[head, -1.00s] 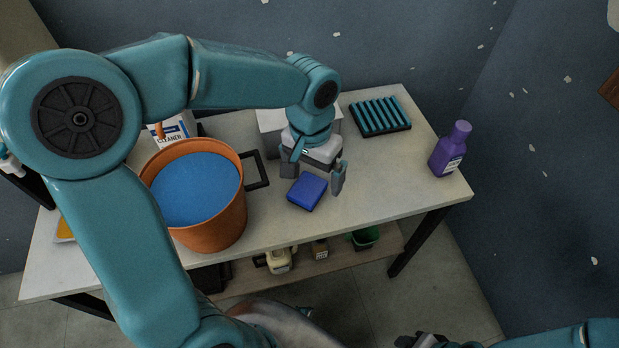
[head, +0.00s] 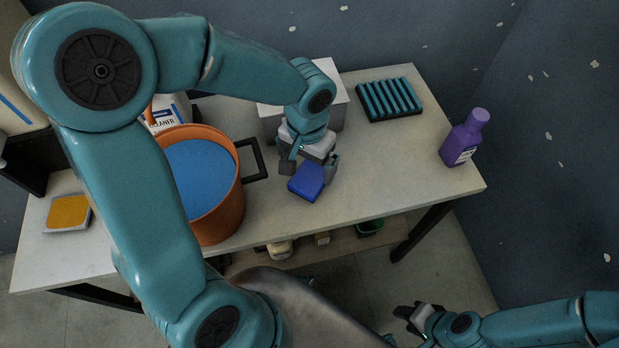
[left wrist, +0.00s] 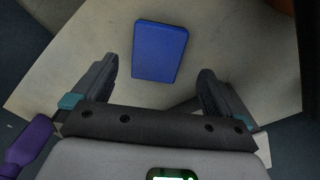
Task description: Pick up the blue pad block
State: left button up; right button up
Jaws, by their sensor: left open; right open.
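The blue pad block (head: 306,182) lies flat on the pale table (head: 385,170), right of the orange bucket. My left gripper (head: 308,168) is open just above and behind it, with one finger toward each side. In the left wrist view the blue pad block (left wrist: 159,52) lies ahead of the open fingers of my left gripper (left wrist: 160,88), roughly centred between them and apart from both. My right gripper (head: 408,314) is open and empty at the lower right, away from the table.
An orange bucket (head: 228,212) of blue liquid, with a black handle, stands left of the block. A white box (head: 338,108) is behind my gripper. A ribbed teal rack (head: 390,98), a purple bottle (head: 464,138) and a yellow sponge-like pad (head: 68,212) are farther off.

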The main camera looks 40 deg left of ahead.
pick_arm(q)
jog(key=f, duration=0.6)
jog(key=shift+w+d+b, duration=0.15)
jog(key=shift+w+b, duration=0.1)
jog(key=shift+b, duration=0.05)
jog(key=shift+s, duration=0.1)
jog(key=shift+f+b, duration=0.15)
jog(key=shift+b, duration=0.15)
jog(key=c, duration=1.1)
jog(key=shift+r+p, duration=0.45)
jog(key=shift+p, duration=0.05)
notch_tip(320, 180, up, 19)
jog(key=p, duration=0.3)
notch_tip(320, 180, up, 23)
jog(key=p, duration=1.9)
send_over(310, 177)
jog(key=shift+f, duration=0.25)
